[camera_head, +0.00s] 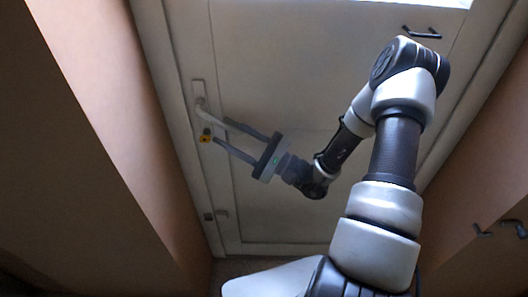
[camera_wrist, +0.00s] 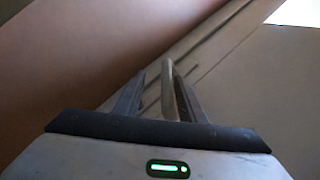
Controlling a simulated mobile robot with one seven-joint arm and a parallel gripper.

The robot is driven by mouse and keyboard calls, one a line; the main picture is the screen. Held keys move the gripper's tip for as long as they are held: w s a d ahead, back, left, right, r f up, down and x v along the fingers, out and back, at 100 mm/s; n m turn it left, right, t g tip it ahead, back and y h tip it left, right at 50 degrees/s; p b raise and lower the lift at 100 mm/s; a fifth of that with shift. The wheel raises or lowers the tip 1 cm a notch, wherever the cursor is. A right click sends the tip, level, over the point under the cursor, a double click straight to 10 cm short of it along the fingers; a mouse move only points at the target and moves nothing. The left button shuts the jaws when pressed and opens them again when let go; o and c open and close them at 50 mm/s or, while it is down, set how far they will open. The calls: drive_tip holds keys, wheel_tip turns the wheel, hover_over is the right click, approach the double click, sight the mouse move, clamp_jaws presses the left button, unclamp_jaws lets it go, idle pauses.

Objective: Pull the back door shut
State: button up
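The back door (camera_head: 290,60) is a pale panelled door filling the middle of the head view. It sits in or close to its frame; I cannot tell whether a small gap remains. Its pale lever handle (camera_head: 209,111) is on the door's left side. My gripper (camera_head: 222,131) is open, with its two dark fingers apart beside the handle. In the wrist view the handle (camera_wrist: 168,88) shows between the fingers of my gripper (camera_wrist: 160,80), nearer the right one. I cannot tell whether either finger touches it.
A yellow and dark lock part (camera_head: 205,136) is just below the handle. A small fitting (camera_head: 221,214) is lower on the same edge. Brown walls stand close on both sides. A dark hook-like fitting (camera_head: 421,33) is at the upper right, below a bright pane (camera_head: 430,3).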

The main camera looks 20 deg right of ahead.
drive_tip(key=v, duration=1.2)
drive_tip(key=shift+s+d, duration=0.2)
drive_tip(key=shift+s, duration=0.05)
